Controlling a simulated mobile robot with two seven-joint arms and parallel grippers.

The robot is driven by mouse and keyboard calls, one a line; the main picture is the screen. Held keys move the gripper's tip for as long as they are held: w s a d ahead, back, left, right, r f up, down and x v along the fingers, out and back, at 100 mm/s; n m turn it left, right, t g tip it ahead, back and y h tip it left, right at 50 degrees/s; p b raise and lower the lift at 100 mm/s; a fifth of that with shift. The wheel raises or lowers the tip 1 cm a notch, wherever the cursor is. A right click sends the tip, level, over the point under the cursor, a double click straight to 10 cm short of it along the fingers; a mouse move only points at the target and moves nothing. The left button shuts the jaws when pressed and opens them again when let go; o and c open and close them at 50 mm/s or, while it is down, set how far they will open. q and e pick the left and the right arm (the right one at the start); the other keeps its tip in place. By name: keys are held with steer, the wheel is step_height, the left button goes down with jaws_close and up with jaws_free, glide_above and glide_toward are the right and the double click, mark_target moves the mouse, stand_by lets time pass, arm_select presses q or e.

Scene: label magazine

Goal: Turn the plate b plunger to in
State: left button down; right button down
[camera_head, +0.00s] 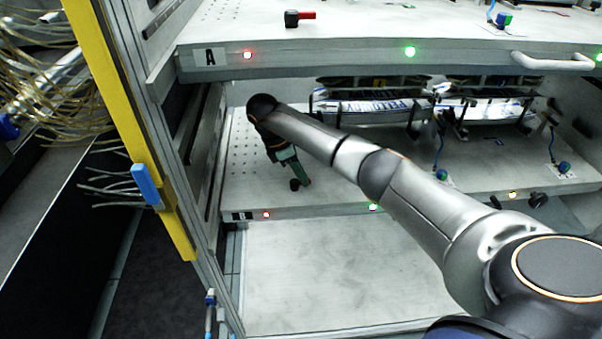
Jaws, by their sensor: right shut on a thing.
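Plate b (330,204) is the lower shelf; its label on the front edge is mostly too dark to read. The plate b plunger (295,185) shows as a small dark piece near the left front of this shelf. My right arm reaches in from the lower right, and my right gripper (293,172) points down at the plunger and is shut on it. The gripper covers most of the plunger, so I cannot tell which way its handle is turned. My left gripper is not in view.
Plate A (330,58) lies just above my right arm, with a black plunger with a red handle (300,18) on it. Label packs (375,106) stand at the back of plate b. A yellow post (115,90) and cables (60,100) are at the left.

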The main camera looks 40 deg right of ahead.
steer(key=shift+s+m+y, duration=0.1)
steer(key=shift+m+y, duration=0.2)
steer(key=shift+m, duration=0.4)
steer(key=c, duration=0.9)
jaws_free()
steer(key=shift+n, duration=0.3)
